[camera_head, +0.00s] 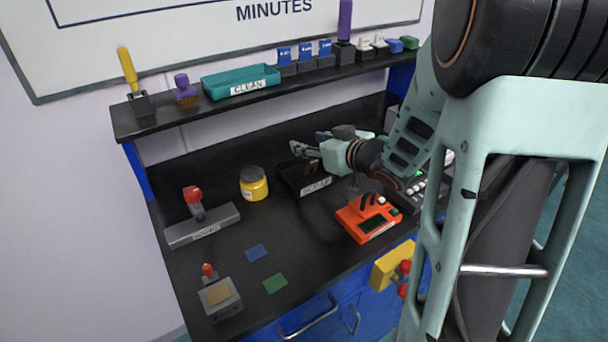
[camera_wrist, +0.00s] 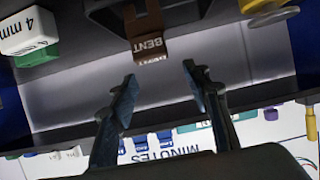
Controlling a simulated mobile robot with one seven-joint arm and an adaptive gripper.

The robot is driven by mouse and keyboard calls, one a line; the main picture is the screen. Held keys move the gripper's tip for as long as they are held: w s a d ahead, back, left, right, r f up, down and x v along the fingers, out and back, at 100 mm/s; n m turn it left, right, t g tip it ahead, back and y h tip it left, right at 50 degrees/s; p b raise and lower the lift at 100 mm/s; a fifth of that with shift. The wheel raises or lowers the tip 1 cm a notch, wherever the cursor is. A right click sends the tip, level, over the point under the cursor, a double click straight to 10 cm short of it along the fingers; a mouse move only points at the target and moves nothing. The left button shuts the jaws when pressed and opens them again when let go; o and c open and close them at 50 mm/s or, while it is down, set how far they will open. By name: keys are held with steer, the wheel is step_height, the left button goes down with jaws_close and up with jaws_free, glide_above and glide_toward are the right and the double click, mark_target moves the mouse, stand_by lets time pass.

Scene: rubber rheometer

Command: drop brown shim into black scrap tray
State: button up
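The brown shim (camera_wrist: 149,42), marked "BENT", shows in the wrist view just beyond my fingertips. It overlaps the edge of a black tray-like shape (camera_wrist: 189,14) at the top. I cannot tell whether it lies inside that shape, on its rim or in front of it. My gripper (camera_wrist: 160,74) is open, with its two fingers wide apart and nothing between them. In the head view my gripper (camera_head: 298,149) is above the black tray (camera_head: 316,187) labelled "SCRAP", near its back.
A yellow jar (camera_head: 254,185) stands close left of the tray. An orange device (camera_head: 367,218) sits to the front right. A shelf (camera_head: 190,116) with a teal tray (camera_head: 240,83) and small blocks runs behind. Blue (camera_head: 256,253) and green (camera_head: 275,283) pieces lie at the front.

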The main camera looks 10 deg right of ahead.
steer(key=v, duration=1.2)
steer(key=shift+d, duration=0.1)
